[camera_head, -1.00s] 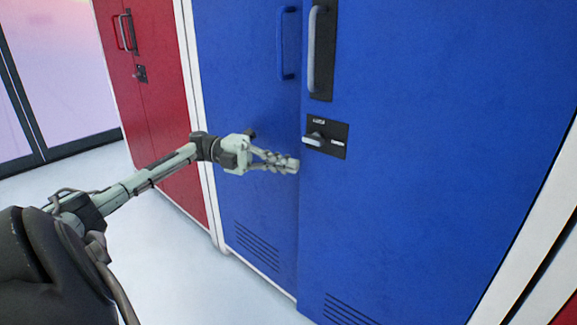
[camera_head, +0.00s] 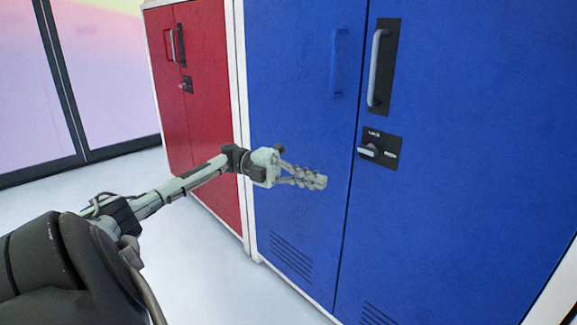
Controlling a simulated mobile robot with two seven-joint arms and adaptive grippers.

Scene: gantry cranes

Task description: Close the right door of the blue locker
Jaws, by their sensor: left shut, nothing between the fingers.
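The blue locker's right door (camera_head: 470,120) fills the right of the view. It looks flush with the left door (camera_head: 295,100), with only a thin dark seam between them. The right door carries a grey upright handle (camera_head: 378,68) on a black plate and a grey latch knob (camera_head: 373,152) on a black plate below it. My left gripper (camera_head: 322,182) is shut and empty, in front of the left door, a little left of the seam and below the latch's height. I cannot tell whether it touches the door. My right gripper is not in view.
A red locker (camera_head: 195,120) stands to the left, beyond a white frame post (camera_head: 240,110). A blue handle (camera_head: 337,62) is on the left door. Pale floor (camera_head: 215,285) is free before the lockers. Dark-framed glass panels (camera_head: 105,80) stand far left.

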